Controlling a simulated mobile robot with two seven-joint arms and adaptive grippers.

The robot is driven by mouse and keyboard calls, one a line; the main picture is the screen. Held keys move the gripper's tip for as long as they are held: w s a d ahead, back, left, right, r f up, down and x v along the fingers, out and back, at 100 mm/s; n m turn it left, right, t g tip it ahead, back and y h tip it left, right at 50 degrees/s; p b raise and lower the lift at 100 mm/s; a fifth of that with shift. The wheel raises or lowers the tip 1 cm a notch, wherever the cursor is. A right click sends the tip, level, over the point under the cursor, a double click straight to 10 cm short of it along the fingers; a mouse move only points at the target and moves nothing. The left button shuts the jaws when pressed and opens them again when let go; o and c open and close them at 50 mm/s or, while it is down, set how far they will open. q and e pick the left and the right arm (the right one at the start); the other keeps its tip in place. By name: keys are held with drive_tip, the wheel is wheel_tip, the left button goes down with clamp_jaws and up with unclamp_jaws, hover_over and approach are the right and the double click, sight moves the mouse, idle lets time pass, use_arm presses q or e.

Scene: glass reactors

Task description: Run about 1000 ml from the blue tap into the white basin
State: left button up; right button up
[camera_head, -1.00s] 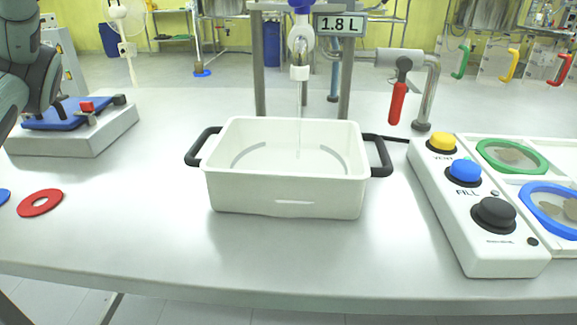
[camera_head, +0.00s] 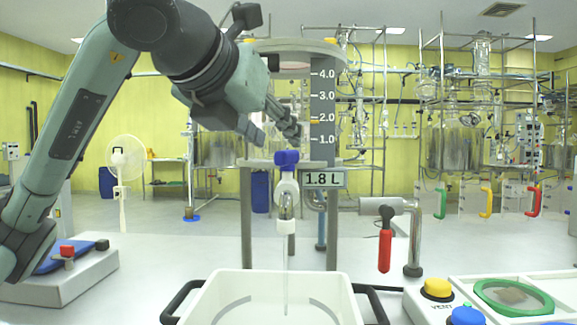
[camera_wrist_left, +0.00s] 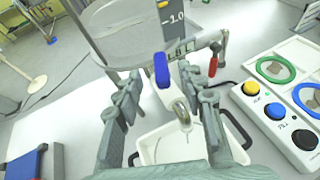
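The blue tap (camera_head: 287,158) sits on top of the spout under the glass vessel, above the white basin (camera_head: 270,283). A faint thin vertical line runs from the spout down into the basin. My left gripper (camera_head: 268,130) is open just above the blue tap. In the left wrist view, the blue tap (camera_wrist_left: 161,68) shows between the two spread fingers (camera_wrist_left: 160,98), with no clear contact. The white basin (camera_wrist_left: 172,150) is below, partly hidden by the gripper. The display (camera_head: 324,179) reads 1.8 L. My right gripper is not in view.
A red-handled valve (camera_head: 385,250) stands right of the spout. A button panel with yellow (camera_head: 438,288) and blue (camera_head: 467,315) buttons is at the right front. A grey block with a blue top (camera_head: 62,272) lies left. Metal legs (camera_head: 247,220) flank the spout.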

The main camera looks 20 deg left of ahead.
use_arm(q)
drive_tip(key=x, duration=0.6)
drive_tip(key=shift+p, duration=0.35)
drive_tip(key=shift+w+f, duration=0.25)
drive_tip(key=shift+w, duration=0.25)
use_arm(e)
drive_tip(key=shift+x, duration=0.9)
use_arm(q)
drive_tip(key=shift+c, duration=0.3)
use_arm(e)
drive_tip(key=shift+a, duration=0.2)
use_arm(q)
clamp_jaws()
